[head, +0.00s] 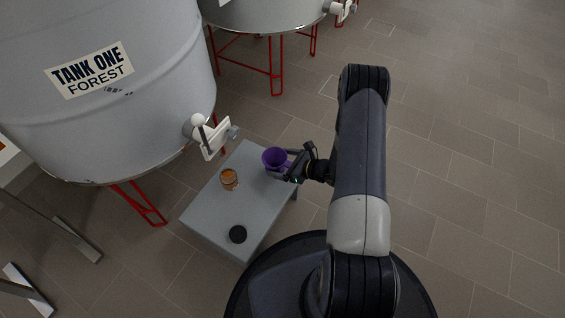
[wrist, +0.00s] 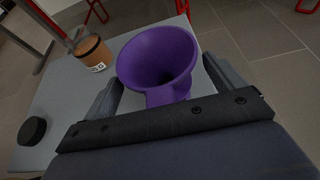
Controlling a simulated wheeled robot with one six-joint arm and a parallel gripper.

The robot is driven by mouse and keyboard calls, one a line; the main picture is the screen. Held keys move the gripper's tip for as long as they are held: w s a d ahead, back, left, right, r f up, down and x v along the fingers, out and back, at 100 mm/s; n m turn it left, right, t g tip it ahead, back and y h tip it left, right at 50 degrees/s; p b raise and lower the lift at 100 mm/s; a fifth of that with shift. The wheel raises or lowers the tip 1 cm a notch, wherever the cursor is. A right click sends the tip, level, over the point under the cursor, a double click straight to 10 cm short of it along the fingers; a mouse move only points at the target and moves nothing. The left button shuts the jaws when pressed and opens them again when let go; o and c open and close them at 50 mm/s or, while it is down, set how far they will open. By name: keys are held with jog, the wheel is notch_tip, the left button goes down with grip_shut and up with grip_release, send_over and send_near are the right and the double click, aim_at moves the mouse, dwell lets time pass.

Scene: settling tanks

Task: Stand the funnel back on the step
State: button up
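The purple funnel (head: 273,158) is at the far right part of the grey step (head: 206,215), its wide mouth facing up. In the wrist view the funnel (wrist: 158,58) is between the two fingers of my gripper (wrist: 162,72), its narrower part toward the palm. The fingers are spread, with a gap beside the funnel on the right. My gripper (head: 287,166) reaches in from the right in the head view. The funnel's lower end is hidden, so I cannot tell whether it touches the step.
An orange-brown labelled pot (head: 229,179) and a black round object (head: 238,234) are on the step. Tank One (head: 110,85), with a white valve (head: 208,135) and red legs, stands close behind on the left. Open tiled floor (head: 470,150) lies to the right.

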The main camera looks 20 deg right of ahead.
jog(key=shift+s+d+r+p, duration=0.1)
jog(key=shift+d+r+p, duration=0.1)
jog(key=shift+r+p, duration=0.25)
jog(key=p+v, duration=0.3)
jog(key=v, duration=0.8)
jog(key=shift+s+d, duration=0.2)
jog(key=shift+s, duration=0.05)
jog(key=shift+f, duration=0.15)
jog(key=shift+c, duration=0.4)
dwell(1.2)
